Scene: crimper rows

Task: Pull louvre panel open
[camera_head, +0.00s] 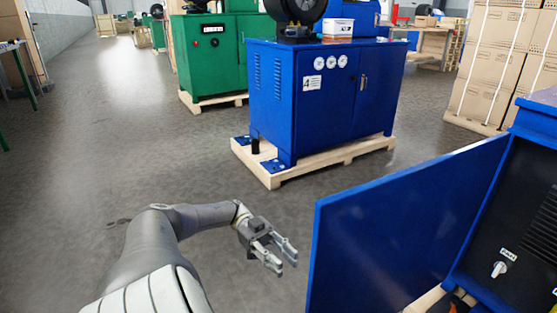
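A blue hinged panel (400,235) stands swung out from the blue cabinet (537,120) at the right. No louvre slots show on the face turned to me. The cabinet's dark inside shows behind its hinge side, with a grey knob (499,269) and small labels. My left gripper (286,264) is just left of the panel's free edge, with a visible gap between them. Its two fingers are apart and nothing is between them. My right gripper is out of view.
Another blue cabinet (322,105) with gauges stands on a wooden pallet (330,155) ahead. A green machine (208,58) is behind it. Stacked cartons (497,60) stand at the upper right. The grey floor at the left is clear.

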